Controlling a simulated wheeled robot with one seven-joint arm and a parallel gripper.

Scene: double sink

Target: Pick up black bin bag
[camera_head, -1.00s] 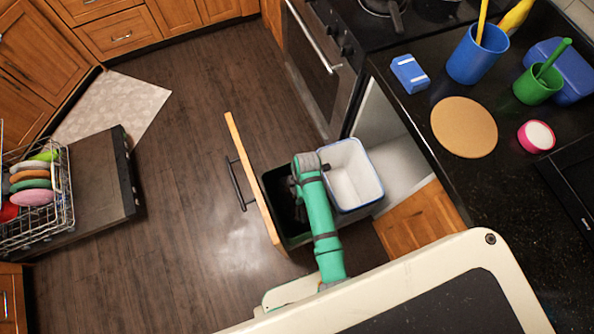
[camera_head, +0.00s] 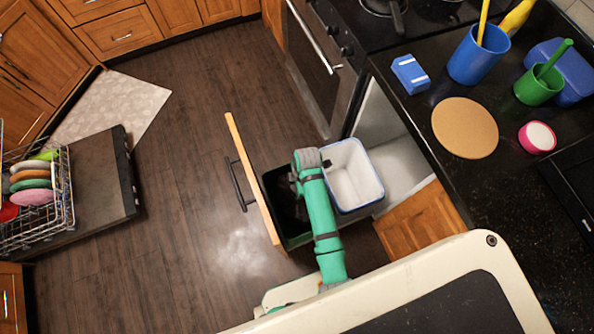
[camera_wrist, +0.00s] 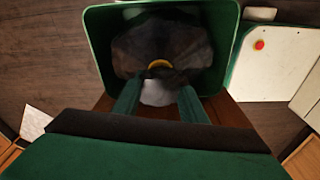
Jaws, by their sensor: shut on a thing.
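The black bin bag (camera_wrist: 195,48) is dark and bunched inside the green bin (camera_wrist: 228,35) in the wrist view, with a yellow piece (camera_wrist: 160,64) at its middle. My gripper (camera_wrist: 158,88) reaches into the near side of the bin and is shut on the bag. A pale patch shows between its fingers, and the exact contact is unclear. In the head view the dark bag (camera_head: 287,195) shows inside the dark green bin (camera_head: 298,242), left of my green arm. The arm hides the fingertips there.
A white bin (camera_head: 352,178) with a blue rim stands right of the green bin. The pulled-out drawer front (camera_head: 250,180) is close on the left. The black counter (camera_head: 480,200) with cups is at right. An open dishwasher (camera_head: 85,185) is at far left. Floor between is clear.

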